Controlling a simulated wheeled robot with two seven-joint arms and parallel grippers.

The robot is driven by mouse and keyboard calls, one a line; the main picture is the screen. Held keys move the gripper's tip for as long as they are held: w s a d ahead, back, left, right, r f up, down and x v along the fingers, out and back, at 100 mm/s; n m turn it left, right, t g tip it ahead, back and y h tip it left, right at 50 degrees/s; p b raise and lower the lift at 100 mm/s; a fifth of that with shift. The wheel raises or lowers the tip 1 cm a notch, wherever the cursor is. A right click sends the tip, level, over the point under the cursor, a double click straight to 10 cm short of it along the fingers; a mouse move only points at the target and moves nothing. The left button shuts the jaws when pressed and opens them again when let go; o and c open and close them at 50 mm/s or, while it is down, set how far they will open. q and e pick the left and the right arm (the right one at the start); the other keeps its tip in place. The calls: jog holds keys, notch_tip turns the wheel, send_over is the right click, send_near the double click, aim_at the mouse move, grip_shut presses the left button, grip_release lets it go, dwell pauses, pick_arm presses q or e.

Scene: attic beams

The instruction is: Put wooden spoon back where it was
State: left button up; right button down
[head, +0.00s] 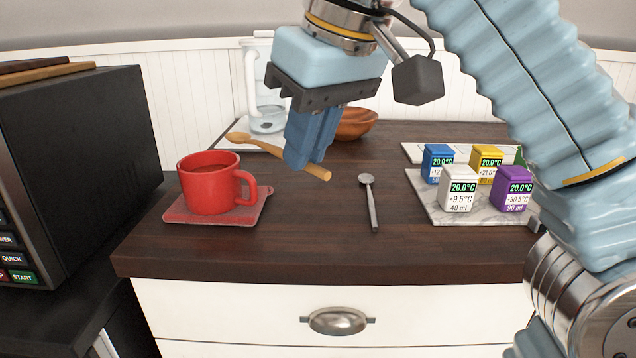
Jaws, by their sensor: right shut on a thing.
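The wooden spoon (265,146) is light brown, with its bowl end at the left and its handle end at the right. My right gripper (303,155) comes from above and is shut on the handle, near its right end. Its fingers hide part of the handle. The spoon lies slantwise over the back part of the dark wooden counter (310,235); I cannot tell whether it touches the counter. My left gripper is not in view.
A red mug (209,184) stands on a red coaster (187,215) at the left. A metal spoon (372,203) lies mid-counter. Labelled cubes sit on a marble slab (470,216) at the right. A wooden bowl (357,123) and glass jug (267,105) stand behind; a microwave (85,170) is far left.

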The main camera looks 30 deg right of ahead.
send_near(334, 209)
jog(key=a+r, duration=0.3)
jog(key=a, duration=0.1)
jog(key=d+f, duration=0.1)
jog(key=f, duration=0.1)
jog(key=shift+w+d+f+b, duration=0.3)
jog(key=shift+d+f+b, duration=0.05)
jog(key=shift+w+d+f, duration=0.3)
jog(key=shift+w+f, duration=0.05)
jog(key=shift+f, duration=0.2)
jog(key=f, duration=0.1)
jog(key=f+b, duration=0.1)
jog(key=w+d+f, duration=0.1)
jog(key=f, duration=0.1)
jog(key=shift+d+b, duration=0.1)
jog(key=shift+b, duration=0.2)
jog(key=shift+f, duration=0.25)
jog(key=shift+s+f, duration=0.1)
jog(key=c, duration=1.6)
grip_release()
jog(key=shift+f, duration=0.1)
jog(key=o, duration=0.4)
jog(key=shift+o, duration=0.2)
